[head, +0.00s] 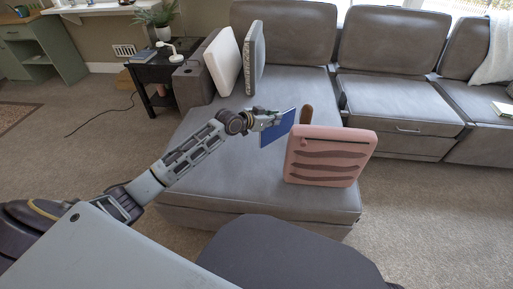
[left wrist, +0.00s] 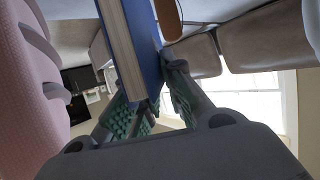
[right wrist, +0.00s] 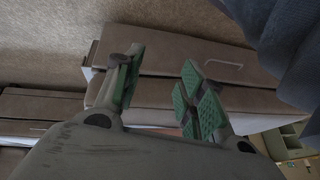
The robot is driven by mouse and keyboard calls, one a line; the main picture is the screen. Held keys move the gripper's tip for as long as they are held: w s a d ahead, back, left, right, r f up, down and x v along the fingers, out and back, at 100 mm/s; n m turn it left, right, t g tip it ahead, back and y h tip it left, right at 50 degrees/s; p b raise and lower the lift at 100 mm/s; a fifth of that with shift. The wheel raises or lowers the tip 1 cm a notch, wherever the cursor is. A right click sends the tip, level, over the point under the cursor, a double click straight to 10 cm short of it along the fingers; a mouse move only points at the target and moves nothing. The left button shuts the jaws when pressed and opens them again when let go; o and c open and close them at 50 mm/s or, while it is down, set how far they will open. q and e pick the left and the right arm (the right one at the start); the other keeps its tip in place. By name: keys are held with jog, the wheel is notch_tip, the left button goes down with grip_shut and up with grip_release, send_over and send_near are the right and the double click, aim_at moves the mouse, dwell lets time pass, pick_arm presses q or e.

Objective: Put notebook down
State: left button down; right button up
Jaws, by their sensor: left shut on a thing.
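A blue notebook (head: 278,128) is held upright above the grey chaise of the sofa in the head view. My left gripper (head: 272,119) is shut on it. In the left wrist view the notebook (left wrist: 146,45) shows its blue cover and pale page edges between the green-padded fingers (left wrist: 158,100). My right gripper (right wrist: 158,85) shows only in the right wrist view. Its green-padded fingers are apart with nothing between them.
A pink striped cushion (head: 325,155) stands on the chaise just right of the notebook, with a brown object (head: 305,115) behind it. White (head: 222,62) and grey (head: 254,57) cushions lean at the back left. The chaise (head: 210,185) is bare at front left. A black side table (head: 150,75) stands beyond.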

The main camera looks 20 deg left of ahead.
aim_at(273, 137)
pick_arm(q)
jog(key=shift+d, duration=0.15)
pick_arm(e)
jog(key=shift+w+r, duration=0.1)
pick_arm(q)
jog(key=shift+f+b, duration=1.3)
jog(key=shift+f, duration=1.8)
pick_arm(e)
jog(key=shift+m+t+y, duration=0.3)
jog(key=shift+t+y, duration=0.1)
jog(key=shift+t, duration=0.2)
jog(key=f, duration=0.2)
jog(key=a+f, duration=0.1)
jog(key=f, duration=0.2)
jog(key=shift+w+a+f, duration=0.15)
jog(key=shift+w+f, duration=0.05)
pick_arm(q)
jog(key=shift+f, duration=0.1)
jog(key=shift+f+b, duration=0.3)
jog(key=shift+f, duration=0.3)
jog(key=shift+f+b, duration=0.55)
jog(key=shift+f, duration=0.65)
pick_arm(e)
jog(key=f, duration=0.2)
jog(key=shift+w+a+f+t, duration=0.1)
jog(key=shift+a+f+t, duration=0.1)
jog(key=shift+f+t, duration=0.15)
